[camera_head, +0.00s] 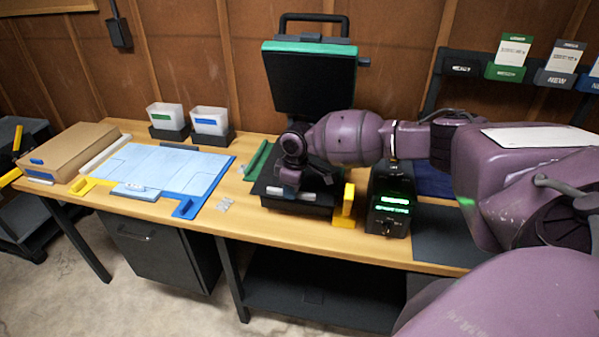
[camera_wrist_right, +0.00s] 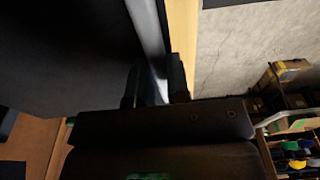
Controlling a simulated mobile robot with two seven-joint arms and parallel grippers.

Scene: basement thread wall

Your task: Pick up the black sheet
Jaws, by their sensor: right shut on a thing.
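My right gripper (camera_head: 291,186) is over the black base (camera_head: 309,209) of the open press. It points down at the front edge, where a pale strip (camera_head: 305,197) shows beside the fingers. In the right wrist view the fingers (camera_wrist_right: 157,88) are shut on the pale edge of a broad dark surface, which I take as the black sheet (camera_wrist_right: 60,55). Most of this sheet is hidden by my arm in the head view, and I cannot tell whether it is lifted. My left gripper is not in view.
The press lid (camera_head: 313,80) stands raised behind my arm. A yellow block (camera_head: 344,208) and a black box with a green display (camera_head: 389,205) stand to the right. A light blue board (camera_head: 165,168) and a cardboard box (camera_head: 70,150) lie to the left.

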